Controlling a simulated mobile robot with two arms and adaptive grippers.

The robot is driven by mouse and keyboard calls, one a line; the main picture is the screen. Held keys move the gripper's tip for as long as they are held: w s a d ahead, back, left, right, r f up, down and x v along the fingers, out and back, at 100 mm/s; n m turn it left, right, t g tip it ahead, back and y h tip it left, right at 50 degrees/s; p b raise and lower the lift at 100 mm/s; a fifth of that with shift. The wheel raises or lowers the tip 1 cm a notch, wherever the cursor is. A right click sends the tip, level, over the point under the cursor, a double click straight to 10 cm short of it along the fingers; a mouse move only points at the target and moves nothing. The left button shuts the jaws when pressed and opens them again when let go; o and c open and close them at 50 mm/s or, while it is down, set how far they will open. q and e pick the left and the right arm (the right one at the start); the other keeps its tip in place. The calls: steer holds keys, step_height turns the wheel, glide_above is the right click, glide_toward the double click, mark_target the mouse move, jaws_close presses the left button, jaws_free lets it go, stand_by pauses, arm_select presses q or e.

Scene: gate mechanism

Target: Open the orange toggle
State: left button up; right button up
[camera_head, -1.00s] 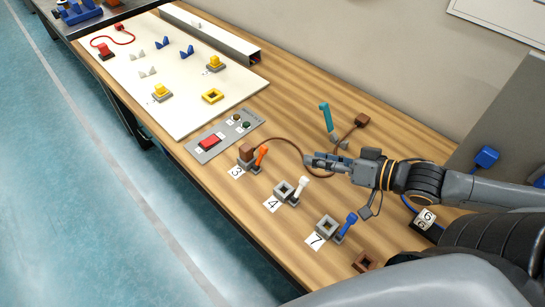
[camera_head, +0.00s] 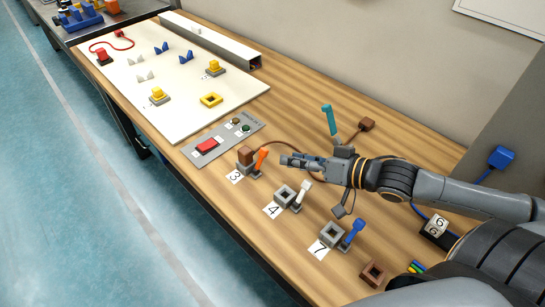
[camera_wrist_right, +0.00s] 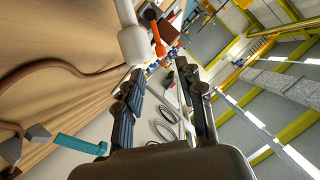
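The orange toggle (camera_head: 261,158) stands tilted beside the socket block labelled 3, which holds a brown plug (camera_head: 245,154). In the right wrist view the orange toggle (camera_wrist_right: 157,38) shows beyond the fingertips, close to the white toggle (camera_wrist_right: 133,46). My right gripper (camera_head: 287,160) is a short way to the right of the orange toggle in the head view, with a gap between them. Its two fingers (camera_wrist_right: 158,72) are apart, with nothing held between them. My left gripper is not in view.
The white toggle (camera_head: 304,189) at socket 4 and the blue toggle (camera_head: 353,231) at socket 7 stand nearby. A brown cable (camera_head: 285,143) passes behind my right gripper. A teal lever (camera_head: 328,119) rises behind. A grey panel with a red button (camera_head: 208,146) lies left.

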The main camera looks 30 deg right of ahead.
mark_target(267, 153)
steer(key=shift+b+x, duration=0.35)
steer(key=shift+x, duration=3.25)
jaws_close()
